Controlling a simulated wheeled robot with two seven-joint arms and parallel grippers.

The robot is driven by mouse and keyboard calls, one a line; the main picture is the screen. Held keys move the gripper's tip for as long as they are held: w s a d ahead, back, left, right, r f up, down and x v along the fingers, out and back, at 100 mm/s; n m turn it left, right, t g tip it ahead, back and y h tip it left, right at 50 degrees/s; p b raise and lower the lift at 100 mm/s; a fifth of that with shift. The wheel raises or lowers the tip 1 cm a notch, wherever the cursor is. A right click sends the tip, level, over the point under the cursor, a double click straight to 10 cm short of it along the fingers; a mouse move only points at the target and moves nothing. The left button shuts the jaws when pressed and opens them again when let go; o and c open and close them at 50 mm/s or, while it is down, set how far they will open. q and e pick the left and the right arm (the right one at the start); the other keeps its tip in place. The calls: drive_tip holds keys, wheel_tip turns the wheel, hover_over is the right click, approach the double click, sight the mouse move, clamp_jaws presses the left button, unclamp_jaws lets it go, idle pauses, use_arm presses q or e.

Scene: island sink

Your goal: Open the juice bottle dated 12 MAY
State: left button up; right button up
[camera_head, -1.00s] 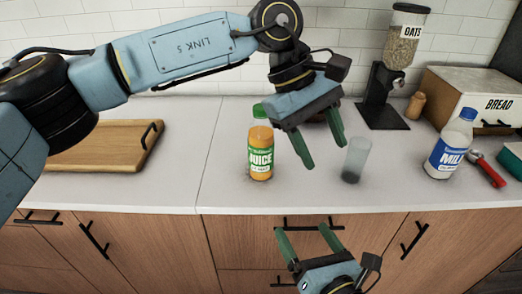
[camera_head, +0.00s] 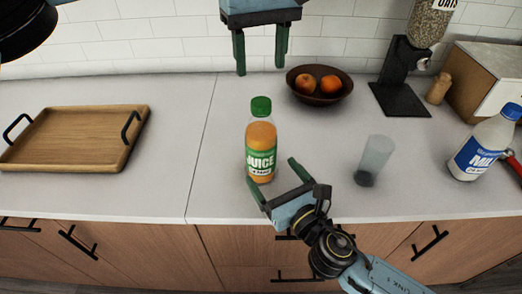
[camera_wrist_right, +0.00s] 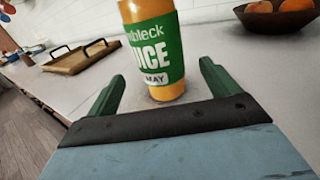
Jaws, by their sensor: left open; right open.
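The orange juice bottle (camera_head: 261,138) stands upright on the white counter, its green cap (camera_head: 261,106) on. Its label reads "JUICE"; the right wrist view shows the bottle (camera_wrist_right: 153,50) with "MAY" on the date strip, the day not clearly readable. My right gripper (camera_head: 271,172) is open low at the bottle's front. In the wrist view its green fingers (camera_wrist_right: 160,82) point at the bottle's lower part, one to each side, not closed on it. My left gripper (camera_head: 261,64) is open and empty, fingers pointing down, above and behind the cap in the picture, apart from it.
A grey cup (camera_head: 375,158) and a milk bottle (camera_head: 484,145) stand to the right. A fruit bowl (camera_head: 320,94) and an oats dispenser (camera_head: 400,75) are behind. A wooden tray (camera_head: 75,138) lies left. Counter between tray and juice is clear.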

sight(261, 102)
drive_tip(key=x, duration=0.6)
drive_tip(key=shift+w, duration=0.1)
drive_tip(key=c, duration=1.9)
use_arm(q)
drive_tip(key=m, duration=0.4)
drive_tip(key=shift+m, duration=0.3)
use_arm(e)
clamp_jaws()
use_arm(q)
drive_tip(key=m, duration=0.4)
drive_tip(key=shift+f+m, duration=0.3)
drive_tip(key=shift+f, duration=0.25)
wheel_tip(261, 102, down, 7)
drive_tip(key=shift+r, duration=0.1)
